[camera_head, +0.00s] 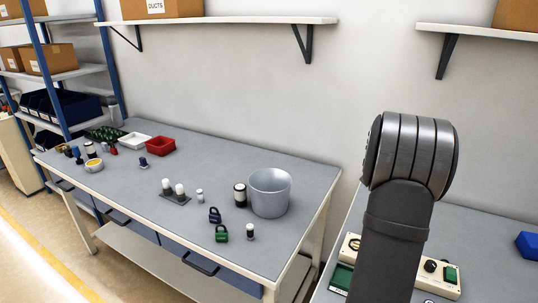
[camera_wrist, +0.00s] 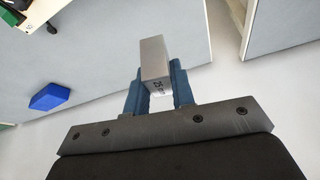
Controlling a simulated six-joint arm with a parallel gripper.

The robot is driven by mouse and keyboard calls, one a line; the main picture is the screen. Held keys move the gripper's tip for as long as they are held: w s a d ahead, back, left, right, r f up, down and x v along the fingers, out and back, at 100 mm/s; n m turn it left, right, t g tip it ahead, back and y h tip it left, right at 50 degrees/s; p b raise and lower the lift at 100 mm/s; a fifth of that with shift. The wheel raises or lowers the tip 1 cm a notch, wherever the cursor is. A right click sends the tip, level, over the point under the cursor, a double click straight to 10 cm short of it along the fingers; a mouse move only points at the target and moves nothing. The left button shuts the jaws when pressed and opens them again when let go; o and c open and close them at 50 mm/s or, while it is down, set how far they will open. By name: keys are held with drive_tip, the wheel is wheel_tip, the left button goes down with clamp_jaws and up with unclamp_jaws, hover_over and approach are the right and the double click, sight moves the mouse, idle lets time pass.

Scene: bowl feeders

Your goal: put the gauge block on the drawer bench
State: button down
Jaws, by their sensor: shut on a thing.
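The gauge block (camera_wrist: 154,57) is a plain light-grey metal block with dark markings near its lower end, seen in the wrist view. My gripper (camera_wrist: 158,88) has its two blue fingers closed on either side of it, and the block sticks out past the fingertips. The drawer bench (camera_head: 135,185) is the grey-topped bench with blue drawer fronts in the middle of the head view. My gripper and the block do not show in the head view; only my arm does, in front of the right-hand bench.
On the drawer bench are a grey bucket (camera_head: 270,192), padlocks (camera_head: 221,233), a red tray (camera_head: 161,146) and several small parts. Its front middle is fairly clear. The right-hand bench holds a control box (camera_head: 438,272) and a blue block (camera_head: 526,245). Shelves hang above.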

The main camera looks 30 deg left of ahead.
drive_tip(key=s+a+n+y, duration=0.1)
drive_tip(key=s+a+n, duration=0.2)
drive_tip(key=a, duration=1.1)
drive_tip(key=s+a+n+y, duration=0.1)
drive_tip(key=s+a+n, duration=0.25)
drive_tip(key=a, duration=1.05)
drive_tip(key=s+a+n+g+y, duration=0.1)
drive_tip(key=s+a+n, duration=0.1)
drive_tip(key=s+a, duration=0.7)
drive_tip(key=s+a+n+y, duration=0.1)
drive_tip(key=s+a+n, duration=0.1)
drive_tip(key=s+a, duration=0.7)
drive_tip(key=shift+n, duration=0.25)
drive_tip(key=s+a+f, duration=0.1)
drive_tip(key=a+f, duration=0.3)
drive_tip(key=s+a+f, duration=0.1)
drive_tip(key=a+f, duration=0.7)
drive_tip(key=a, duration=0.1)
drive_tip(key=shift+s+a, duration=0.1)
drive_tip(key=shift+s, duration=0.3)
drive_tip(key=shift+f, duration=2)
